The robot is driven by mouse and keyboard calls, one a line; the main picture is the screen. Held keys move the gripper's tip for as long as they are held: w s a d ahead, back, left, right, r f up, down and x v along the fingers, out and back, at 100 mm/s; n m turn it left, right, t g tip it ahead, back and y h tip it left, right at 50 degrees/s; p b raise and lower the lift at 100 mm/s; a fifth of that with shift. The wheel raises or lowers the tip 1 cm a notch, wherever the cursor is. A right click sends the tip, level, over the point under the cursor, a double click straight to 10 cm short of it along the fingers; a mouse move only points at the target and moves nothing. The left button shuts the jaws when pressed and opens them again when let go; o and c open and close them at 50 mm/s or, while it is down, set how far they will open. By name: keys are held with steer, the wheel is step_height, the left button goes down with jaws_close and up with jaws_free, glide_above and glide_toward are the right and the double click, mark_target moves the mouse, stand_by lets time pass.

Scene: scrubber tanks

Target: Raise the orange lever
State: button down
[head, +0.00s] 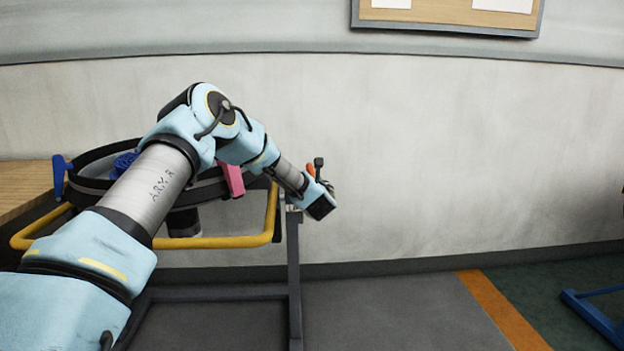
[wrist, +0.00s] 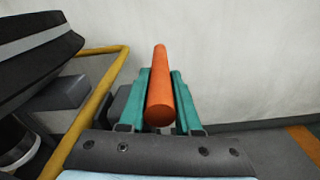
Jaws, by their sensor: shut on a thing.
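The orange lever (wrist: 160,95) is a round bar that shows in the middle of the wrist view, between the two teal fingers of my gripper (wrist: 160,85). The fingers are closed on its sides, and its near end points toward the camera. In the head view, a small orange part of the lever (head: 310,170) shows above my gripper (head: 322,200), at the right side of the tank frame. My wrist hides the rest of the lever there.
A dark round tank rim (head: 100,155) with a yellow rail (head: 215,242) around it stands left of my gripper. A pink handle (head: 232,178) and a blue handle (head: 60,175) are on the rim. A grey post (head: 294,280) stands below my gripper.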

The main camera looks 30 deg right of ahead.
mark_target(312, 171)
steer(key=r+g+p, duration=0.1)
steer(key=r+p, duration=0.2)
steer(key=shift+w+d+g+y, duration=0.2)
steer(key=shift+w+g+y, duration=0.2)
steer(key=p, duration=0.2)
steer(key=r+g+p, duration=0.1)
steer(key=p, duration=0.1)
steer(key=w+r+g+y+p, duration=0.1)
steer(key=shift+w+d+r+p, duration=0.1)
steer(key=shift+d+r+p, duration=0.2)
steer(key=shift+p, duration=0.1)
steer(key=p, duration=0.2)
steer(key=w+r+g+p, duration=0.1)
steer(key=p, duration=0.2)
steer(key=shift+d+r, duration=0.1)
steer(key=shift+d, duration=0.15)
steer(key=p, duration=0.1)
steer(key=g+y+p, duration=0.1)
steer(key=p, duration=0.1)
steer(key=shift+w+d+r, duration=0.2)
steer(key=shift+w+r, duration=0.05)
steer(key=shift+w, duration=0.15)
steer(key=shift+w+d+g+p, duration=0.1)
steer(key=shift+w+g+p, duration=0.25)
steer(key=shift+p, duration=0.8)
steer(key=c, duration=0.6)
jaws_free()
steer(key=shift+f, duration=0.1)
